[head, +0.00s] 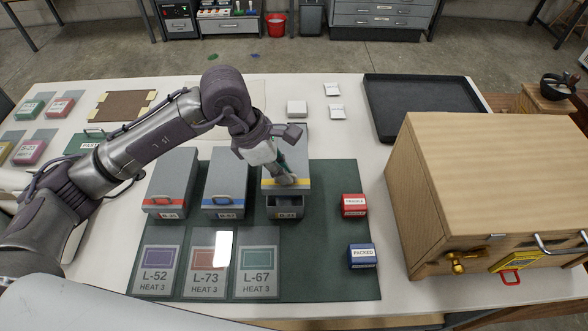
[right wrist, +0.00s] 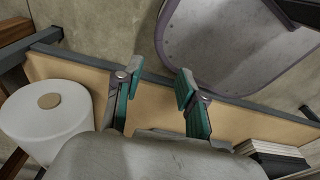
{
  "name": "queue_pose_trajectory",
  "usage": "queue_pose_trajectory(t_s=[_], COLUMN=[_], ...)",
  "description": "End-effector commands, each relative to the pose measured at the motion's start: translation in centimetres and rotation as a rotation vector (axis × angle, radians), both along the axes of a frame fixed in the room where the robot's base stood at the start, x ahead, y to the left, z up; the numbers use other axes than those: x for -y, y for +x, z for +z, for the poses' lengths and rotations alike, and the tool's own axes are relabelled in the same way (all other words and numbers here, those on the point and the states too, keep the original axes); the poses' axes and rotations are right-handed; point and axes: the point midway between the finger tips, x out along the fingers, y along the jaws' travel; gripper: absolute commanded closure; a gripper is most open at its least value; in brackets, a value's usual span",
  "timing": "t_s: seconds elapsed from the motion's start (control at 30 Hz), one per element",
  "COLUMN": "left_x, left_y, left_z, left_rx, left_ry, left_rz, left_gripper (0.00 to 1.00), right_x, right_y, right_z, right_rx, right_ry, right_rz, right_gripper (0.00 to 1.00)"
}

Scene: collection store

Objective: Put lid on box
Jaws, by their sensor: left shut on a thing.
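Three grey boxes stand in a row on the dark green mat (head: 325,230). The left box (head: 170,190), with a red stripe, and the middle box (head: 226,185), with a blue stripe, have their lids on. The right box (head: 285,212) shows an open front part below a grey lid with a yellow stripe (head: 299,184). My left gripper (head: 284,176) is shut on this lid, which sits over and behind the box opening. Whether the lid touches the box is hidden. My right gripper (right wrist: 157,88) is open and empty in the right wrist view.
Label cards (head: 157,267) lie in front of the boxes. A red block (head: 354,206) and a blue block (head: 362,256) are at the mat's right. A large wooden cabinet (head: 490,170) and a black tray (head: 420,100) stand further right. A white roll (right wrist: 48,118) is near my right gripper.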

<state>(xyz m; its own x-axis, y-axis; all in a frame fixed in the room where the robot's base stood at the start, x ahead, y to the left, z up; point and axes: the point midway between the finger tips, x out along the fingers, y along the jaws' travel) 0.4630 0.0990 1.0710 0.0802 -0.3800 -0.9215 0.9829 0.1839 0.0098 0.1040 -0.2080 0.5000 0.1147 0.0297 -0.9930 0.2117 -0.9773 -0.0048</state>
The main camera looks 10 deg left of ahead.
Motion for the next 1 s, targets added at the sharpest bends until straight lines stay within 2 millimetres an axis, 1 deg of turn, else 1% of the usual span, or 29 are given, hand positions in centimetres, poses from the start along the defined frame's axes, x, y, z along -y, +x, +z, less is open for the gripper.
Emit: queue_pose_trajectory(t_s=[0.1, 0.2, 0.3, 0.4, 0.67, 0.77, 0.83, 1.0], left_x=[-0.4, -0.5, -0.5, -0.4, -0.4, -0.4, -0.4, -0.4], left_y=[0.1, 0.2, 0.2, 0.2, 0.1, 0.1, 0.2, 0.2], left_z=[0.1, -0.2, -0.6, -1.3, -3.7, -4.7, -5.5, -6.3], left_rx=[0.002, 0.002, 0.002, 0.001, 0.0, 0.001, 0.003, 0.003], left_ry=[0.001, 0.002, 0.002, 0.002, 0.003, 0.002, 0.001, 0.002], left_rz=[0.013, 0.016, 0.016, 0.016, 0.017, 0.016, 0.014, 0.015], left_gripper=[1.0, 1.0, 1.0, 1.0, 1.0, 1.0, 1.0, 1.0], right_x=[1.6, 2.7, 3.2, 3.4, 3.3, 2.8, 2.3, 1.7], right_y=[-0.7, -1.7, -2.6, -2.8, -2.2, -1.7, -1.5, -1.4], right_z=[0.3, 0.1, -0.2, -0.5, -1.5, -1.9, -2.8, -3.8], right_rx=[-0.011, -0.026, -0.039, -0.043, -0.034, -0.025, -0.021, -0.02], right_ry=[-0.02, -0.034, -0.04, -0.043, -0.041, -0.034, -0.029, -0.021], right_rz=[0.003, 0.001, -0.001, -0.002, 0.0, 0.001, 0.0, 0.001], right_gripper=[0.6, 0.6, 0.6, 0.6, 0.6, 0.6, 0.6, 0.6])
